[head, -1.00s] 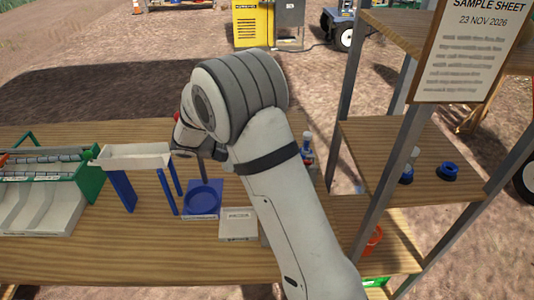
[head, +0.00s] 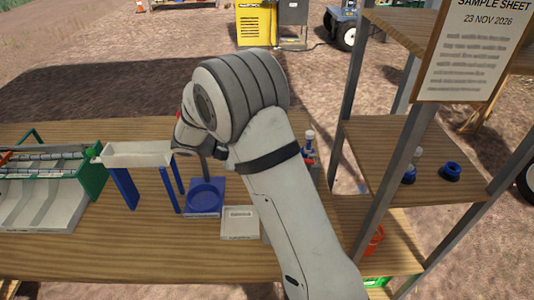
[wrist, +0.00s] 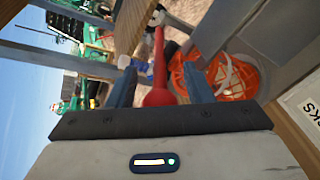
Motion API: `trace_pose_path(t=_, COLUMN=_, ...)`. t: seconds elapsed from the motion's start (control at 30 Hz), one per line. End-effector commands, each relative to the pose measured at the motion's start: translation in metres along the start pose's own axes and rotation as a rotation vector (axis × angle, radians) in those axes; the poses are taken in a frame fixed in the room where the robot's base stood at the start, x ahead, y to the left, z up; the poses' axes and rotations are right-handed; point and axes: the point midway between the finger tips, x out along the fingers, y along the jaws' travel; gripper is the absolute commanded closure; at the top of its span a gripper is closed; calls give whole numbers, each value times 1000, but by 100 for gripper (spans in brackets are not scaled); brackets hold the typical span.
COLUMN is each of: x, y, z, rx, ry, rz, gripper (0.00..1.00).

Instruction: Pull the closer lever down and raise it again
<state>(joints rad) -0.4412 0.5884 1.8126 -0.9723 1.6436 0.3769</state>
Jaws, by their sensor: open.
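A red lever with a rounded red knob (wrist: 158,97) shows in the wrist view, between the two fingers of my gripper (wrist: 159,68). The fingers are apart, with a visible gap on each side of the lever. I cannot tell from this view how deep the lever sits between them. In the head view my arm covers the gripper and most of the lever; only a small red spot shows at the arm's left edge.
A white trough (head: 125,161) on blue legs, a blue round holder (head: 205,212) and a white plate (head: 240,225) stand on the wooden table. A green-sided rack (head: 92,180) is at left. A shelf with a sample sheet (head: 470,60) stands close at right. An orange basket (wrist: 235,78) shows behind the lever.

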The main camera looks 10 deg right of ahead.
Motion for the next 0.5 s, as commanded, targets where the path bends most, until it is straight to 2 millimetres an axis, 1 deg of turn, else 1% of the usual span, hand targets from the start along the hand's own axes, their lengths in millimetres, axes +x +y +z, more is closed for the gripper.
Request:
trace_pose_path(t=0.3, x=-52, y=-2, z=-1, rx=0, ry=4, rz=0, gripper=54)
trace_pose_path(t=0.4, x=-64, y=-1, z=-1, rx=1, ry=3, rz=1, gripper=54)
trace_pose_path(t=0.5, x=-72, y=-1, z=0, rx=1, ry=3, rz=1, gripper=54)
